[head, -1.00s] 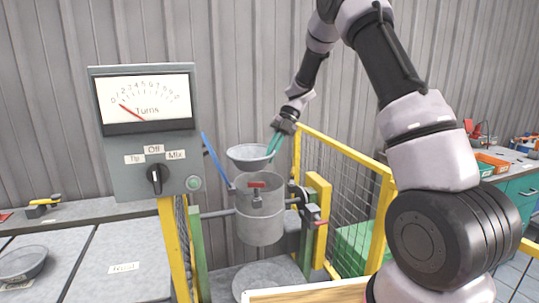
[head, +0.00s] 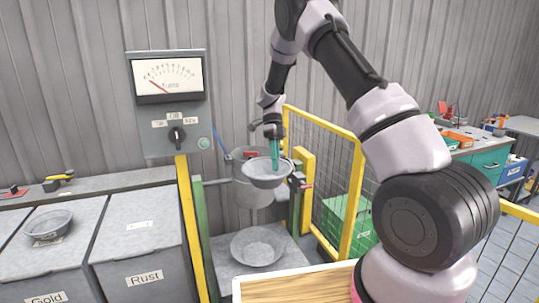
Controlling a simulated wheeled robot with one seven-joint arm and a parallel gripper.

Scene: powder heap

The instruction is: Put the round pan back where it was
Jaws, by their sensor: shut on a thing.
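My gripper (head: 274,162), with teal fingers, is shut on the rim of a grey round pan (head: 262,180). The pan hangs in the air and looks close to level, overlapping the front right of the grey drum (head: 244,190) in the view. I cannot see clearly what is inside it. A second round pan (head: 257,246) sits on the grey platform below the drum. A third round pan (head: 49,224) sits on the lid of the bin labelled Gold (head: 45,270) at the left.
A bin labelled Rust (head: 138,255) has a bare lid apart from a small label. A dial panel (head: 168,105) stands on a yellow post beside the drum. A yellow mesh fence (head: 335,185) stands to the right. A wooden board (head: 290,284) lies in front.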

